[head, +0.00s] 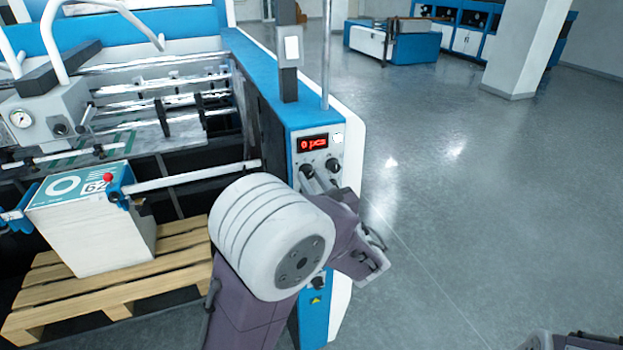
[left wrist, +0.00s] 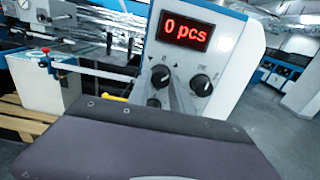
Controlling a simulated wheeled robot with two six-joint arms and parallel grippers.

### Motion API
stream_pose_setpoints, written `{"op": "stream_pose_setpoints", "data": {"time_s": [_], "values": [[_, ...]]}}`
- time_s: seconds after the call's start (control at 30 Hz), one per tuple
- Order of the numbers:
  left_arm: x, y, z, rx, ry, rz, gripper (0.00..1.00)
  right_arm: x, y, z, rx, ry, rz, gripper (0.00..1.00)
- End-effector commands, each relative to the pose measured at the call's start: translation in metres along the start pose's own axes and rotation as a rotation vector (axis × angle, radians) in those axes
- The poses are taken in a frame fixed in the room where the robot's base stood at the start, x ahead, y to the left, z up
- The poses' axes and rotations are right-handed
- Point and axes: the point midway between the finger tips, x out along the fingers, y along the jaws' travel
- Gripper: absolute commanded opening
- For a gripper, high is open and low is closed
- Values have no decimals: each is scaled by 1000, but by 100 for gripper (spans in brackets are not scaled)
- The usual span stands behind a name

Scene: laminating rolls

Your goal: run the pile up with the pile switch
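The control panel (head: 318,150) is on the blue and white end of the machine, with a red display reading "0 pcs" and dark knobs below. In the left wrist view, the display (left wrist: 186,31) is above a left knob (left wrist: 160,76) and a right knob (left wrist: 201,85). My left gripper (head: 316,180) is at the panel just below the display. The pile (head: 108,235) of white sheets stands on a wooden pallet (head: 120,290).
A blue bracket with a red knob (head: 108,178) and a bar (head: 195,177) adjoin the pile top. A post (head: 288,50) rises beside the panel. Part of my right arm shows at the bottom right corner. Open grey floor (head: 450,200) lies to the right.

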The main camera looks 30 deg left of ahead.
Motion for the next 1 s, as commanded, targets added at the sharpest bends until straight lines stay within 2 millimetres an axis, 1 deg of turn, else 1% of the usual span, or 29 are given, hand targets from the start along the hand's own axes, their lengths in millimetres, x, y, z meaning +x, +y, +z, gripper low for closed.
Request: {"op": "stream_pose_setpoints", "data": {"time_s": [0.03,0.07,0.27,0.47,0.57,1.0], "values": [[0,0,0,0,0,0,4,0,0,0,0,0,0,48],[0,0,0,0,0,1,0,0,0,0,0,0,0,48],[0,0,-1,-8,0,1,0,2,0,0,0,0,0,48],[0,0,-4,-76,-2,1,0,17,0,2,0,0,0,48],[0,0,-6,-142,-2,0,0,30,1,3,0,0,0,48],[0,0,-7,-508,-3,0,0,98,2,10,0,0,0,48]]}}
